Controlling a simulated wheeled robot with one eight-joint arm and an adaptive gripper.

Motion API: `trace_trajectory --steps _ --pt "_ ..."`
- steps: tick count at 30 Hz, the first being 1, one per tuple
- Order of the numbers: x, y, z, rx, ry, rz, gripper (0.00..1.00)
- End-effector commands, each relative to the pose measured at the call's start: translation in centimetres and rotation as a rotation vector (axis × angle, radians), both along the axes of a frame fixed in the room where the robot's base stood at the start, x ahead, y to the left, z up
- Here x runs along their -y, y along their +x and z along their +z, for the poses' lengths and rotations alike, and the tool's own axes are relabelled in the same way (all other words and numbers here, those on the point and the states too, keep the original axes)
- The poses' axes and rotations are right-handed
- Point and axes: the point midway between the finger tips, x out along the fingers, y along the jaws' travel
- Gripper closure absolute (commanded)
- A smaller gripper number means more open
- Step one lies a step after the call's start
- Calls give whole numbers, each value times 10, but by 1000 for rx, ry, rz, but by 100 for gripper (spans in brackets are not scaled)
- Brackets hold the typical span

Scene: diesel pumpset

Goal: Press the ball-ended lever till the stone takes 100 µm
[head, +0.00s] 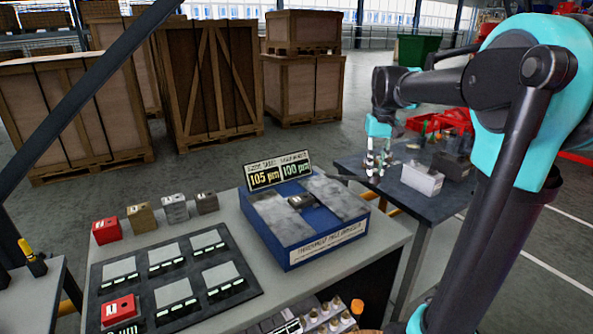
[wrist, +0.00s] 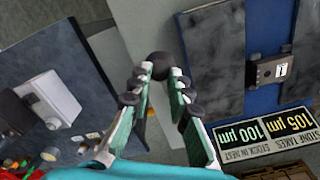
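The blue stone machine (head: 292,259) stands on the light bench, with two grey stone slabs on top. Its sign (head: 278,171) reads 105 µm at left and 100 µm at right; it shows upside down in the wrist view (wrist: 263,131). In the wrist view, a dark ball (wrist: 160,64) shows at my fingertips, beside the blue machine; any lever shaft under it is hidden. My gripper (head: 377,166) points down past the machine's right side. Its fingers (wrist: 161,72) are apart, one each side of the ball; whether they touch it I cannot tell.
A small dark block (head: 301,201) sits between the slabs. A dark tray (head: 174,283) and several small blocks, one red (head: 106,229), lie left on the bench. A second dark table (head: 399,195) with a grey box (head: 421,179) stands behind my gripper. Wooden crates stand behind.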

Motion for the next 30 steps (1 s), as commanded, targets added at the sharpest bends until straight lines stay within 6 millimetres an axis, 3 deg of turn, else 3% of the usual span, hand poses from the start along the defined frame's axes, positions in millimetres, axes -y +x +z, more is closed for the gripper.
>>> trace_trajectory --steps 18,30 --pt "-10 14 75 0 -1 0 83" --pt "-11 15 85 0 -1 -1 83"
